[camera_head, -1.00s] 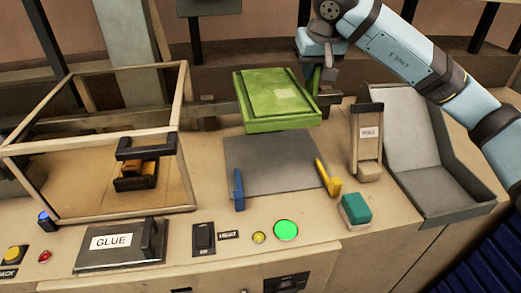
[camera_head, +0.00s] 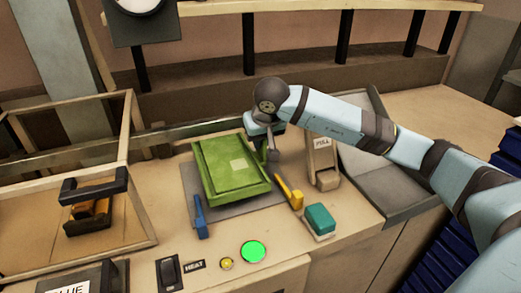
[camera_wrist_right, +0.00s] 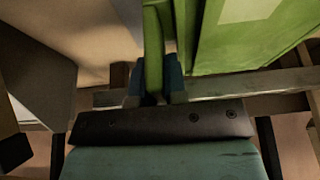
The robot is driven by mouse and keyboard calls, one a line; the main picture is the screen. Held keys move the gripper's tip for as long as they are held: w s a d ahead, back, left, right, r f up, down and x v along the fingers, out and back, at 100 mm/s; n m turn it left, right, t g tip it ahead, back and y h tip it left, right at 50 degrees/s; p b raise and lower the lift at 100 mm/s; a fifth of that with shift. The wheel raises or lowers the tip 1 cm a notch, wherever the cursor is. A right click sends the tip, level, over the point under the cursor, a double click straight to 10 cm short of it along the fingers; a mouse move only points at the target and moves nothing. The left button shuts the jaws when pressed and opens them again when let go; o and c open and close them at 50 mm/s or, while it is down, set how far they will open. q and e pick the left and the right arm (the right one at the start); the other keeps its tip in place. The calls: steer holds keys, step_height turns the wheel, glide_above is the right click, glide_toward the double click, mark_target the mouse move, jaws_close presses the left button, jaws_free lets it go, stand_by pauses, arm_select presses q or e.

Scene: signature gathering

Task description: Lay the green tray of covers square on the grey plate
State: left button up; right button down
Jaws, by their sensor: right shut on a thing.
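The green tray (camera_head: 225,170) is over the grey plate (camera_head: 248,206) in the head view. It covers most of the plate; grey strips show along its left and front edges. I cannot tell whether the tray touches the plate or hangs just above it. My right gripper (camera_head: 268,150) is at the tray's right side, shut on its green handle. In the right wrist view the fingers (camera_wrist_right: 156,92) close around the upright handle (camera_wrist_right: 153,45), with the tray (camera_wrist_right: 240,45) beside it. My left gripper is not in view.
A blue stop (camera_head: 200,218) and a yellow stop (camera_head: 289,193) stand by the plate's front corners. A teal block (camera_head: 320,219), a pull dispenser (camera_head: 323,163) and a grey bin (camera_head: 395,185) lie to the right. A framed box (camera_head: 125,165) is at left. A green button (camera_head: 253,252) is in front.

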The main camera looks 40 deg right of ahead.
mark_target(261, 151)
step_height(261, 151, down, 4)
steer(key=shift+r, duration=0.1)
steer(key=c, duration=1.6)
jaws_free()
steer(key=o, duration=0.4)
steer(key=shift+o, duration=0.2)
